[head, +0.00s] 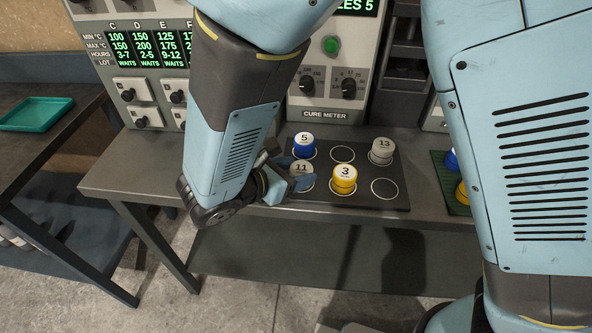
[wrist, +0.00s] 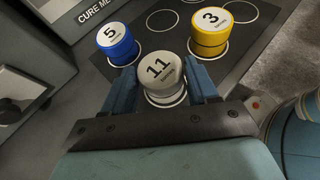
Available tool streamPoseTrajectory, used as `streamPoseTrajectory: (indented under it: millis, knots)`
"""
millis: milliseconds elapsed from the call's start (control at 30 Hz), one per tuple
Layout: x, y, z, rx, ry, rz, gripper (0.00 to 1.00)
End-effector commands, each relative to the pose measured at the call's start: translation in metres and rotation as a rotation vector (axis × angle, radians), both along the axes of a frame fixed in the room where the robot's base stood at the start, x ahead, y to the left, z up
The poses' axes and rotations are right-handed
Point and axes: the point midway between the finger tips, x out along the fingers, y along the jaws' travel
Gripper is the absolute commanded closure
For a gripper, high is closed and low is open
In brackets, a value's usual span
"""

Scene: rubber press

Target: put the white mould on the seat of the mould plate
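A pale grey-white mould marked 11 (head: 301,169) stands upright at its ring on the dark plate (head: 345,203). It also shows in the wrist view (wrist: 161,72), between my fingers. A similar pale mould marked 13 (head: 383,150) stands at the back right of the plate. My gripper (head: 292,172) is low at the plate's left edge, one finger on each side of mould 11. In the wrist view (wrist: 163,82) the fingers look open, close to its sides, with no clear grip. The lower part of mould 11 is partly hidden in the head view.
A blue mould marked 5 (head: 304,146) stands just behind mould 11. A yellow mould marked 3 (head: 344,179) stands to its right. The plate's front right ring (head: 384,188) is empty. A green mat (head: 445,170) with blue and yellow pieces lies right, partly behind my arm.

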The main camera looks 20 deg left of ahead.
Motion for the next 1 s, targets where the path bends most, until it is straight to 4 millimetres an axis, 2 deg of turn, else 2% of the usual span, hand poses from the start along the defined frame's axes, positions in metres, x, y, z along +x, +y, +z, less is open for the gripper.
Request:
streamPoseTrajectory:
  millis: [33, 200, 567, 667, 1000]
  knots:
    - [0.0, 0.0, 0.0, 0.0, 0.0, 0.0, 0.37]
    - [0.0, 0.0, 0.0, 0.0, 0.0, 0.0, 0.21]
    - [-0.004, 0.002, 0.004, 0.002, -0.001, 0.001, 0.21]
    - [-0.013, 0.007, 0.009, 0.002, -0.001, 0.001, 0.21]
    - [-0.065, 0.033, 0.037, 0.003, -0.001, 0.002, 0.21]
